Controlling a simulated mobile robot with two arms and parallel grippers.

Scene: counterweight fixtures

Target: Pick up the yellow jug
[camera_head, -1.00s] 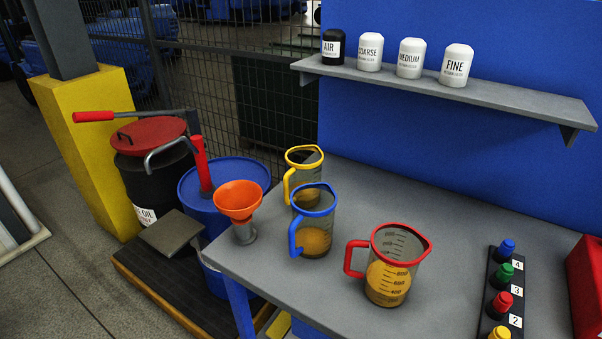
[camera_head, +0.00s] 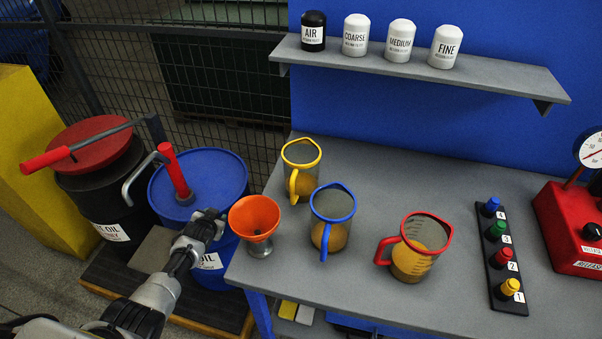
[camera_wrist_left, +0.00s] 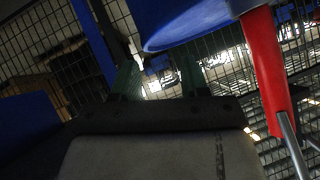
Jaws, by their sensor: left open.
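The yellow jug (camera_head: 301,172) is a clear jug with a yellow rim and handle and amber liquid in it. It stands upright at the back left of the grey bench in the head view, behind the blue jug (camera_head: 332,222). The red jug (camera_head: 418,250) stands farther right. My left gripper (camera_head: 210,222) is left of the orange funnel (camera_head: 255,222), in front of the blue drum, well short of the yellow jug. In the left wrist view its two fingers (camera_wrist_left: 158,82) are apart with nothing between them. My right gripper is not in view.
The grey bench (camera_head: 375,185) has free room behind the jugs. A shelf (camera_head: 420,72) with canisters hangs above it. A blue drum (camera_head: 205,175) and a black drum (camera_head: 100,200) stand at left. A button strip (camera_head: 499,258) and red gauge box (camera_head: 570,235) are at right.

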